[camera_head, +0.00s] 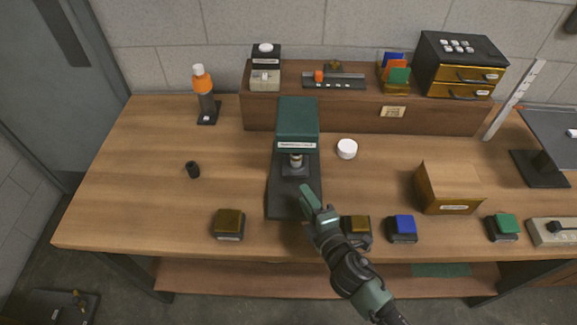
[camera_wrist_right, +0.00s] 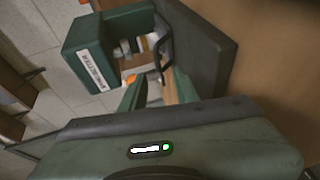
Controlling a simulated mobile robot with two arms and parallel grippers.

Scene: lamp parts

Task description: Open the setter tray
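The setter is a green-headed press (camera_head: 297,123) on a dark base plate (camera_head: 292,203), standing at the middle of the table. A small grey block, which looks like its tray (camera_head: 295,168), sits under the head. In the right wrist view the labelled green head (camera_wrist_right: 92,68) is at the upper left, and a dark looped handle (camera_wrist_right: 164,52) shows in front of the grey parts. My right gripper (camera_head: 315,203) is over the front right of the base. Its two fingers (camera_wrist_right: 158,92) are apart, with nothing held between them, pointing towards the handle. My left gripper is not in view.
A white round cap (camera_head: 347,149) lies right of the press. Brown (camera_head: 229,224) and blue (camera_head: 402,229) blocks stand along the front edge. A raised shelf (camera_head: 350,116) runs behind. The table's left is mostly clear.

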